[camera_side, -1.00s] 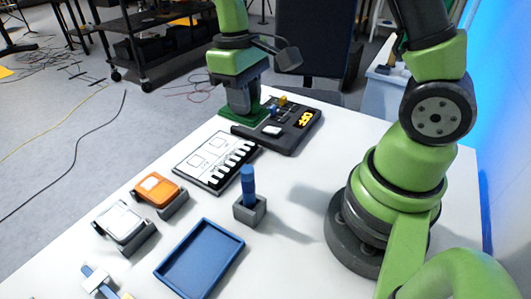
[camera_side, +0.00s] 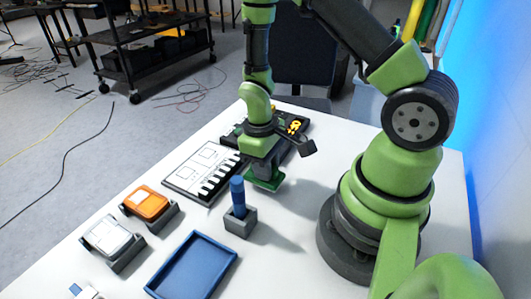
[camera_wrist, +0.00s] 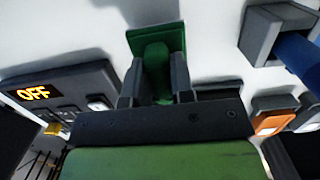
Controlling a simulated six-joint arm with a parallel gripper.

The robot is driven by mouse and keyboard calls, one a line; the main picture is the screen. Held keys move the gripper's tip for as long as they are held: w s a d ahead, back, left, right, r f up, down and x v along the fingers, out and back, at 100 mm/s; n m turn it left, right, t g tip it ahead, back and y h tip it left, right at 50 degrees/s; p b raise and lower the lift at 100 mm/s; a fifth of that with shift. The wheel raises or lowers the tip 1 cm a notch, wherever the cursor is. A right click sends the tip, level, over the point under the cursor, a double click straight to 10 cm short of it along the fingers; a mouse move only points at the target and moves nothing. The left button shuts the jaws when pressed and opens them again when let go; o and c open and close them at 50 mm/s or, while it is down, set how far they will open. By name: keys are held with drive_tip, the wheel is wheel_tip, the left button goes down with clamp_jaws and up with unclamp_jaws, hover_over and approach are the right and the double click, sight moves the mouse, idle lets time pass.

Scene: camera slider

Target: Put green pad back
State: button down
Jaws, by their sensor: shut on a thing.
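The green pad (camera_side: 265,183) has a square plate, seen in the wrist view (camera_wrist: 160,38), with a green block on it. My gripper (camera_side: 262,172) is shut on that block, one finger on each side, in the wrist view (camera_wrist: 157,84). I hold the pad low over the white table, between the black-and-white keyboard panel and my arm's base. I cannot tell whether the plate touches the table.
The dark console (camera_side: 295,131) with a yellow "OFF" display is behind my gripper. In front are a grey block (camera_side: 240,224) holding a blue peg (camera_side: 238,195), the keyboard panel (camera_side: 196,178), orange device (camera_side: 146,203), white device (camera_side: 108,237) and blue tray (camera_side: 178,281).

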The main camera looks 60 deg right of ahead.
drive_tip(key=shift+f, duration=0.7)
drive_tip(key=shift+f, duration=0.35)
drive_tip(key=c, duration=0.9)
unclamp_jaws()
drive_tip(key=shift+r, duration=1.5)
drive_tip(key=shift+r, duration=2)
